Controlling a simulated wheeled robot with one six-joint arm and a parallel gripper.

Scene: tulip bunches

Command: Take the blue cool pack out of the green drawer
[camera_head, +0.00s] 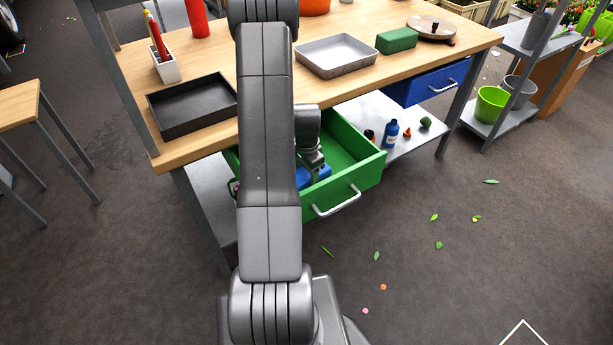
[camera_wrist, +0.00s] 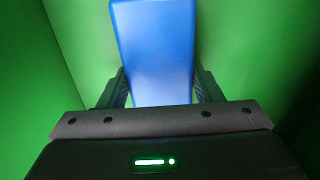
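The blue cool pack (camera_wrist: 155,50) lies between my two gripper fingers in the wrist view, slightly skewed to them. The fingertips are right beside its edges; whether they touch it I cannot tell. My gripper (camera_wrist: 160,75) is down inside the open green drawer (camera_head: 368,178), whose green walls fill the wrist view. In the head view a small part of the cool pack (camera_head: 318,174) shows low in the drawer, below my wrist. My arm hides the drawer's left part and most of the pack.
The drawer hangs under a wooden workbench (camera_head: 215,140) carrying a black tray (camera_head: 190,105), a grey tray (camera_head: 336,55) and a green block (camera_head: 396,41). A blue drawer (camera_head: 428,82) is at the right. A blue bottle (camera_head: 390,133) stands on the lower shelf, right of the green drawer.

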